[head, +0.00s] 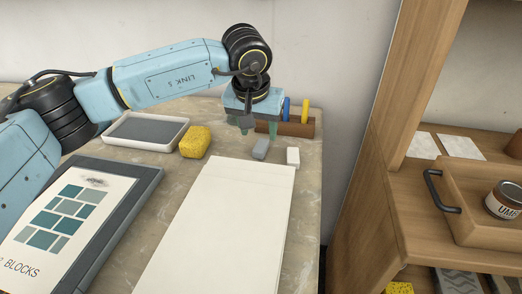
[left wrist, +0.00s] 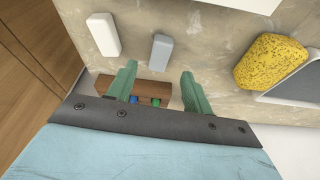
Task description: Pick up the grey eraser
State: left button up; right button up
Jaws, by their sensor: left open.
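The grey eraser (head: 261,148) is a small block lying on the stone-topped table beside a white eraser (head: 293,156). In the left wrist view the grey eraser (left wrist: 160,50) lies just beyond the fingertips, in line with the gap between them. My left gripper (head: 258,129) has green fingers that stand apart with nothing between them. In the left wrist view the open left gripper (left wrist: 159,69) does not visibly touch the grey eraser. My right gripper is not in view.
A wooden holder (head: 298,128) with blue and yellow items stands behind the erasers. A yellow sponge (head: 195,141) and a grey-bottomed tray (head: 112,140) are to the left. White paper (head: 215,225) lies in front. A wooden shelf (head: 395,180) stands at the right, past the table edge.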

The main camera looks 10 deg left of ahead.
aim_at(261, 144)
pick_arm(q)
jog(key=b+x, duration=0.1)
jog(key=x, duration=0.4)
jog(key=shift+w, duration=0.1)
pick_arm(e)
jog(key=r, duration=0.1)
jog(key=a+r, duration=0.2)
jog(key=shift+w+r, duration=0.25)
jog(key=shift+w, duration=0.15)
pick_arm(q)
jog(key=c, duration=1.1)
jog(key=shift+r, duration=0.1)
